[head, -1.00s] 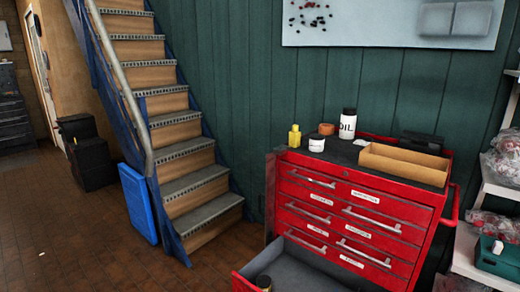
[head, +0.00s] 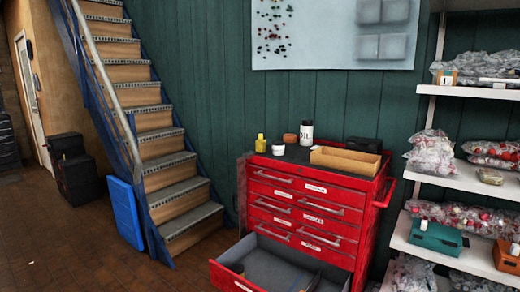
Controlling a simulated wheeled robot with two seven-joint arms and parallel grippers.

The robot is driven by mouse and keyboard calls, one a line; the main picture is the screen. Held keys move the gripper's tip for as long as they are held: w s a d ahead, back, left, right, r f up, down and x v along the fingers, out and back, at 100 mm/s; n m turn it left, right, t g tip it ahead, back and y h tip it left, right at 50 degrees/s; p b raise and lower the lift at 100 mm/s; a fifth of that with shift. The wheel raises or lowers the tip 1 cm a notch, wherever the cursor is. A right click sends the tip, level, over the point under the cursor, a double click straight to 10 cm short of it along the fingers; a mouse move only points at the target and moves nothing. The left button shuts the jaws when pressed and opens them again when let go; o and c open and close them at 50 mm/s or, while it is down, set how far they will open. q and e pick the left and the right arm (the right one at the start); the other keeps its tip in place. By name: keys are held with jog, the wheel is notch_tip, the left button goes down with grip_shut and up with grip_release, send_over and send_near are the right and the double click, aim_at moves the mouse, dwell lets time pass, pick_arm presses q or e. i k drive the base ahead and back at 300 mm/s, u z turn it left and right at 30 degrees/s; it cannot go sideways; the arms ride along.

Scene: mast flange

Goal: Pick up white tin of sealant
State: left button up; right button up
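A small white tin (head: 278,149) stands on the dark top of the red tool cabinet (head: 300,205), near its front left edge. Its label is too small to read, so I cannot confirm that it is the sealant. A yellow bottle (head: 260,144) stands to its left, an orange-brown tin (head: 290,138) just behind it, and a white OIL bottle (head: 306,132) behind to the right. Neither of my grippers is in view.
A cardboard tray (head: 345,160) takes up the right of the cabinet top, with a black case (head: 363,145) behind. The open bottom drawer (head: 232,281) juts forward. Shelves (head: 468,180) with bagged goods stand at right, stairs (head: 168,160) at left.

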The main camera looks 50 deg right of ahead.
aim_at(278, 146)
jog(key=u, duration=0.1)
jog(key=i, duration=1.75)
jog(key=z, duration=0.85)
jog(key=i, duration=1.4)
jog(key=z, duration=1.3)
